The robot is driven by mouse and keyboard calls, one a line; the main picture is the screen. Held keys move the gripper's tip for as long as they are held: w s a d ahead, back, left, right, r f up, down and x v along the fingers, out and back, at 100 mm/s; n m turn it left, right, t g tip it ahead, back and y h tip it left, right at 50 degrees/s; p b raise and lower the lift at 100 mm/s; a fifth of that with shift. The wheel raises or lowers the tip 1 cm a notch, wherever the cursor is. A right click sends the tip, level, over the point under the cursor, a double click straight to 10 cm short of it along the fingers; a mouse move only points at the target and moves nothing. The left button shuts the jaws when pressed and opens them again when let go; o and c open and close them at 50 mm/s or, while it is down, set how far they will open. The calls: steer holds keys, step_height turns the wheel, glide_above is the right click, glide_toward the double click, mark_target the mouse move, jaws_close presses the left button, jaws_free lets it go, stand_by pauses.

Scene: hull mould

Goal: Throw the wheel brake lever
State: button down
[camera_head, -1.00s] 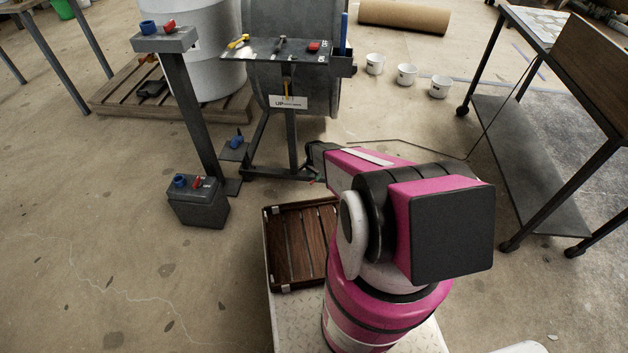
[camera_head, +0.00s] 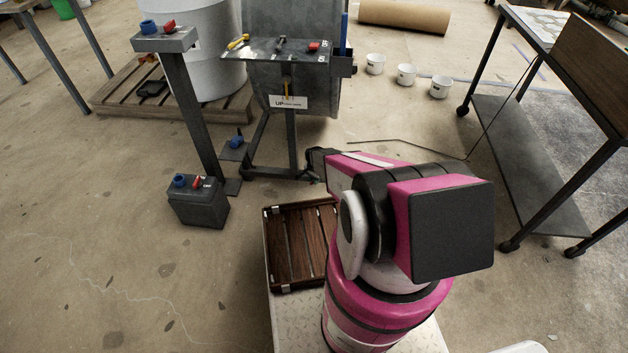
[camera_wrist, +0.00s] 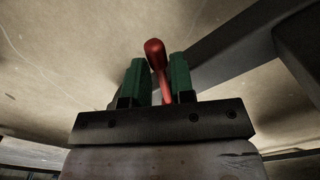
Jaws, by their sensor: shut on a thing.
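In the wrist view a red lever with a rounded knob (camera_wrist: 155,50) stands between the two green fingers of my gripper (camera_wrist: 157,82). The gripper is shut on its shaft, and the knob sticks out past the fingertips, tilted slightly left. The lever's lower end is hidden by the gripper body. In the head view my gripper is hidden behind my arm, close to the right foot of the dark metal stand (camera_head: 290,140). I cannot read any mark on the held lever there.
The stand's panel (camera_head: 262,50) carries yellow, dark and red controls; an "UP" label (camera_head: 288,102) hangs below. A post with blue and red controls (camera_head: 165,40) and a grey box (camera_head: 198,205) stand left. A slatted wooden tray (camera_head: 268,250) sits by my arm. A cart (camera_head: 530,165) stands right.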

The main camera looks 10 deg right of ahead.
steer(key=shift+s, duration=0.1)
steer(key=s+d+n, duration=0.2)
steer(key=d+n, duration=0.5)
steer(key=n, duration=0.6)
steer(key=shift+d+n, duration=0.3)
steer(key=shift+n, duration=0.1)
stand_by(0.4)
steer(key=c, duration=1)
jaws_free()
steer(key=shift+c, duration=0.2)
steer(key=shift+r, duration=0.1)
step_height(320, 180, up, 11)
steer(key=shift+f, duration=0.2)
